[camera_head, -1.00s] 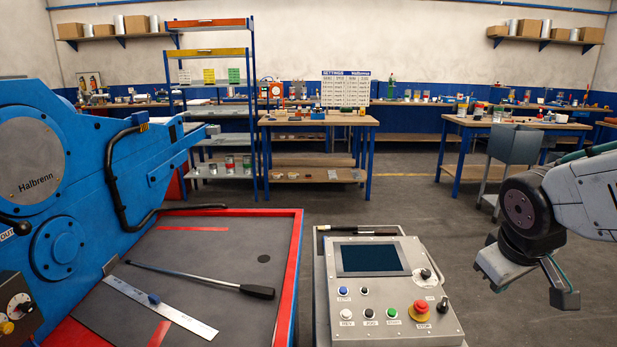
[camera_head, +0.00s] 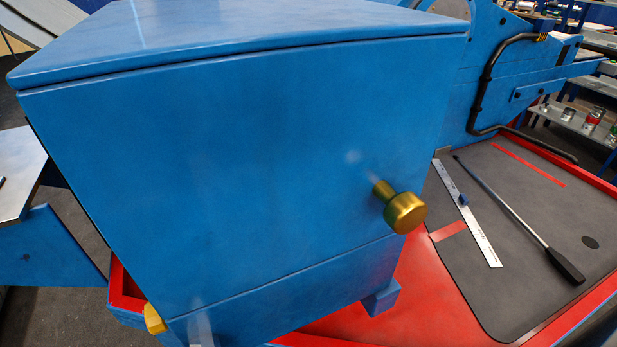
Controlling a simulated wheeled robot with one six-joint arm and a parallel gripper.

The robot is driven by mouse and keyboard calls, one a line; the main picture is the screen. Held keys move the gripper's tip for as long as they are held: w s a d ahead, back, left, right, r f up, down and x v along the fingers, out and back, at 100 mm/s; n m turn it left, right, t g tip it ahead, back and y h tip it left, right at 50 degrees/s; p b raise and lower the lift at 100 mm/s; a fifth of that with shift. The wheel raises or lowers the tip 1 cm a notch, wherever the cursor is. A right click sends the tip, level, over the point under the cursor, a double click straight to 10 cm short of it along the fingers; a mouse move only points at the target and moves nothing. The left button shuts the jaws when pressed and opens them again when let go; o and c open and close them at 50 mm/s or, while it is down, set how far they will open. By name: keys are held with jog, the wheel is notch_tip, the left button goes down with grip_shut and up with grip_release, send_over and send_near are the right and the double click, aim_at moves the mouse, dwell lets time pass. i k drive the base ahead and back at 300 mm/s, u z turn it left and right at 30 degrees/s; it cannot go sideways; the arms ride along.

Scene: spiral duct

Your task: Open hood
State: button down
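A large blue box-shaped housing (camera_head: 250,190), which looks like the hood, fills the left and middle of the head view close to me. Its flat blue top (camera_head: 250,40) lies closed, with a thin dark seam under its front edge. A brass knob (camera_head: 404,212) sticks out of the front face at the lower right. Another seam crosses the face below the knob. A small yellow part (camera_head: 154,318) sits at the lower left corner. The inside of the housing is hidden. My gripper is not in view.
A red-edged table top with a dark mat (camera_head: 510,290) lies to the right. On it are a steel ruler (camera_head: 465,212) and a black-handled rod (camera_head: 520,220). A blue machine body with a black bent handle (camera_head: 486,85) stands behind. A grey metal surface (camera_head: 18,175) is at far left.

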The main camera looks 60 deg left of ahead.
aim_at(220, 149)
jog(key=k, duration=0.4)
jog(key=u, duration=0.45)
jog(key=i, duration=0.4)
jog(key=z, duration=0.3)
jog(key=k, duration=0.95)
jog(key=u, duration=1.55)
